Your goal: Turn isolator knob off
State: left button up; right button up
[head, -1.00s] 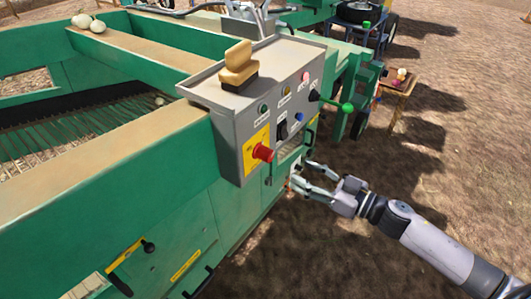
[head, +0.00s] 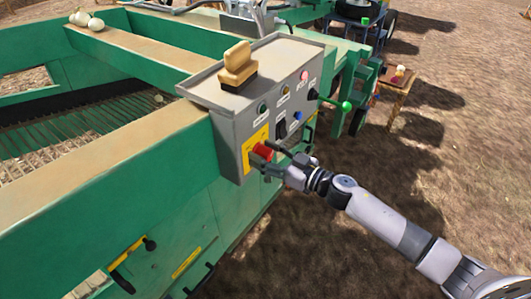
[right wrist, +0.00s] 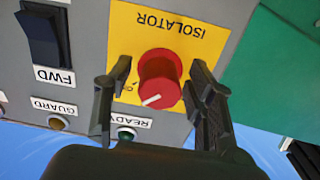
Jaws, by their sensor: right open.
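The red isolator knob (head: 263,152) sits on a yellow plate on the front of the grey control box (head: 228,128). In the right wrist view the knob (right wrist: 159,79) shows a white pointer line at its lower left, with the word ISOLATOR above it, upside down. My right gripper (head: 268,158) is at the knob. In the right wrist view its open fingers (right wrist: 160,90) stand on either side of the knob, with a gap visible on each side. My left gripper is not in view.
A black FWD rocker switch (right wrist: 45,38) is beside the yellow plate. GUARD and READY lamps are nearby. A wooden-handled brush (head: 239,66) stands on the box top. A lever with a green ball (head: 347,106) sticks out at the box's right end.

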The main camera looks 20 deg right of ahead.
jog(key=c, duration=1.1)
jog(key=shift+c, duration=0.2)
